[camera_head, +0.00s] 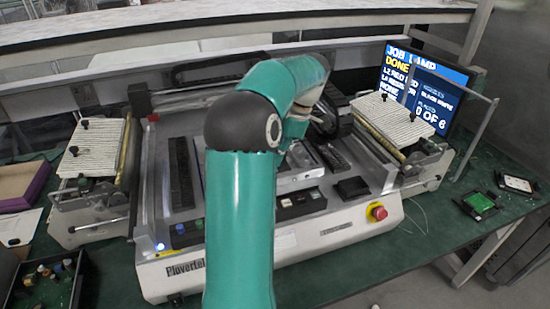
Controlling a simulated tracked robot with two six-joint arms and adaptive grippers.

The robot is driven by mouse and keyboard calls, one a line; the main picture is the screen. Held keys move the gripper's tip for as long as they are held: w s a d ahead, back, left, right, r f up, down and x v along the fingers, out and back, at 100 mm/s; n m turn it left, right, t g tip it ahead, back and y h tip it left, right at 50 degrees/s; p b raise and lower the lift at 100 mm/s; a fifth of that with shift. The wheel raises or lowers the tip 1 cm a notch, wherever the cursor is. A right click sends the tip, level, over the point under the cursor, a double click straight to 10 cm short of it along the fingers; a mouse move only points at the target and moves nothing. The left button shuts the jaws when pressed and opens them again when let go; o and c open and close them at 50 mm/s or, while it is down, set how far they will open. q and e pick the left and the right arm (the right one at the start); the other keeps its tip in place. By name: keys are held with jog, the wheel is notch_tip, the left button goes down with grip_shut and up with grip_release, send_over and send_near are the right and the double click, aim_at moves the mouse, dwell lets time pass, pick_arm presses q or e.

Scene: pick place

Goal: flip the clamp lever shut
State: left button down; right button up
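One teal arm of mine rises from the bottom edge a little left of centre, bends at a black joint, and reaches over the middle of a white bench machine (340,228). I cannot make out its gripper; it is hidden behind the arm or lost among dark parts there. My other gripper is not in view. I cannot pick out a clamp lever with certainty. A silver fixture (299,180) shows in part just right of the arm, and the arm covers the area to its left.
A red stop button (377,211) is on the machine's front right. Ribbed white feeder plates stand at left (93,147) and right (391,121). A monitor (424,85) stands behind right. A dark box of small bottles (45,285) is front left. Green boards (480,202) lie far right.

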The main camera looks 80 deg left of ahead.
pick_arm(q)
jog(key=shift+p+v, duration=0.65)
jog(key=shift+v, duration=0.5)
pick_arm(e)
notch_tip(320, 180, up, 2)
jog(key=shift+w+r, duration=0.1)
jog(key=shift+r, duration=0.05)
